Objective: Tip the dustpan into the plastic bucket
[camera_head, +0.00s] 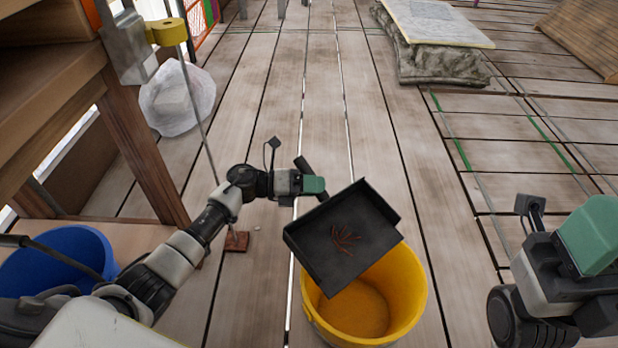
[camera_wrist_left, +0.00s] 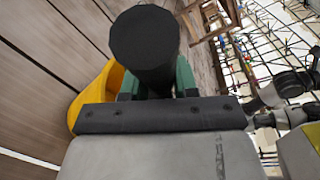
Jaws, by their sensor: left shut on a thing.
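The black dustpan (camera_head: 335,235) is held over the far left part of the yellow plastic bucket (camera_head: 405,290) in the head view. Several thin reddish-brown scraps (camera_head: 346,238) lie in the pan. The pan looks slightly tilted. My left gripper (camera_head: 318,187) is shut on the dustpan's black handle, whose round end (camera_wrist_left: 145,45) fills the upper middle of the left wrist view. The yellow bucket (camera_wrist_left: 90,95) shows there behind the gripper. The bucket's visible inside holds no scraps. My right gripper (camera_head: 560,250) is at the right, its fingertips not clearly seen.
A blue bucket (camera_head: 58,262) stands at the lower left by a wooden frame (camera_head: 140,150). A clear plastic bag (camera_head: 177,98) lies behind. Covered stacks (camera_head: 435,55) stand at the back. The middle plank floor is clear.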

